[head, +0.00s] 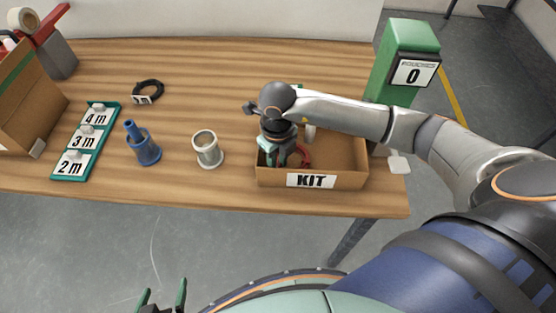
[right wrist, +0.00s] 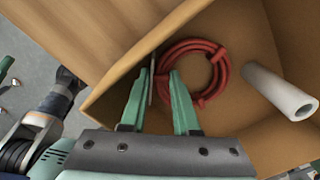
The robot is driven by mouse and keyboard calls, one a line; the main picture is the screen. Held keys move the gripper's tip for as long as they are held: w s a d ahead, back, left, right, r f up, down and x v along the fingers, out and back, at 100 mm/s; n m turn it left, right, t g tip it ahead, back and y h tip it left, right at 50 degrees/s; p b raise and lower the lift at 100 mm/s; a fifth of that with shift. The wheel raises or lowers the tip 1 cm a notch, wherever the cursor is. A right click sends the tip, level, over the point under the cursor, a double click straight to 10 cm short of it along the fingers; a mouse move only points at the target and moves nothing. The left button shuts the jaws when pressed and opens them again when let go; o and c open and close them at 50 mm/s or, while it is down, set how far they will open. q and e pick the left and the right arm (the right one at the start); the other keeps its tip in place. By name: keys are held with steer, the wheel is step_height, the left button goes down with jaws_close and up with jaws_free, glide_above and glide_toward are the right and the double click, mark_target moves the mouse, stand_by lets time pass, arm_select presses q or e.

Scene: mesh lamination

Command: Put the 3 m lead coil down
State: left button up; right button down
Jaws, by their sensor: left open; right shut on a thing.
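The red lead coil (right wrist: 222,68) is inside the cardboard KIT box (head: 268,181), at or just above its floor; I cannot tell which. A pale tag shows edge-on at its left side in the right wrist view, and its length cannot be read. My right gripper (right wrist: 160,75) reaches down into the box and is shut on the coil's left side. In the head view the coil (head: 305,156) is partly hidden by that gripper (head: 284,160). My left gripper (head: 163,298) is open and empty at the bottom edge, off the table.
A white roll (right wrist: 280,92) lies in the box beside the coil. A black coil (head: 158,87), a length board (head: 63,157), a blue object (head: 147,152) and a grey cup (head: 207,150) stand on the table. A green counter post (head: 400,55) showing 0 stands behind the box.

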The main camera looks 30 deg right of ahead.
steer(key=shift+f, duration=0.1)
steer(key=c, duration=0.7)
jaws_free()
steer(key=shift+o, duration=0.2)
step_height(320, 180, up, 12)
steer(key=shift+b, duration=0.45)
